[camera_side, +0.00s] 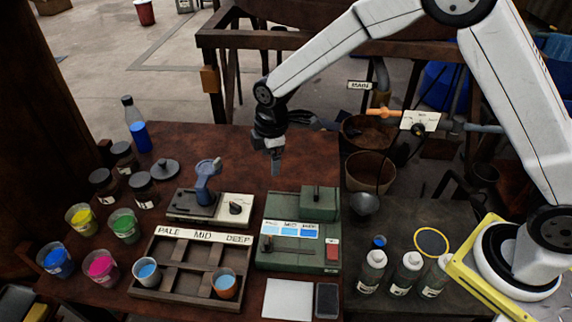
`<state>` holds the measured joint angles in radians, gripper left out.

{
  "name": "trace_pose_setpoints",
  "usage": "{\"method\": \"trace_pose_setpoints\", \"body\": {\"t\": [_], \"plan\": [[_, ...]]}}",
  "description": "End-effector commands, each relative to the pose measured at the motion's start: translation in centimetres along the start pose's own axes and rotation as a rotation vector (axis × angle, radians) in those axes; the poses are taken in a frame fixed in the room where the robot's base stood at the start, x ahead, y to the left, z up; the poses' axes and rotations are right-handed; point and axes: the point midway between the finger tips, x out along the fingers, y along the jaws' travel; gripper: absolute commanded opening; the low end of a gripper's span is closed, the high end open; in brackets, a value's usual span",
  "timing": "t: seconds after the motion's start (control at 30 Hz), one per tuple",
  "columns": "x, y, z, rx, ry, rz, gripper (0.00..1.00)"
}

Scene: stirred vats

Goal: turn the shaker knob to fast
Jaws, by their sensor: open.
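The shaker (180,209) stands near the middle of the brown table, with a blue-grey upright part (205,185) on its left. Its black knob (235,208) sits on a cream panel at the right end. The knob's pointer and any speed marks are too small to read. My gripper (276,167) points down above the table, behind and to the right of the knob, apart from it. It is open and holds nothing; the gap between its fingers is hard to see from this side.
A green box (265,255) with colour swatches and a raised block stands right of the shaker. A wooden rack (165,255) marked PALE, MID, DEEP lies in front, holding two cups. Dye cups, dark jars and a bottle (140,135) stand left. The table behind the shaker is mostly clear.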

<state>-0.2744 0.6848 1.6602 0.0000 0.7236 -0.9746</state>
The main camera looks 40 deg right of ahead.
Motion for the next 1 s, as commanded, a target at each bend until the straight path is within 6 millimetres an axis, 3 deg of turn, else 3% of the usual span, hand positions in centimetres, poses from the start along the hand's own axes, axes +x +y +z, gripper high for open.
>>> {"method": "trace_pose_setpoints", "body": {"t": [0.2, 0.43, 1.0], "plan": [[3.0, 0.9, -5.0, -0.296, -0.015, -0.037, 0.85], [5.2, 0.9, -8.4, -0.521, -0.021, -0.063, 0.85], [6.8, 0.8, -9.2, -0.585, -0.023, -0.072, 0.85]]}}
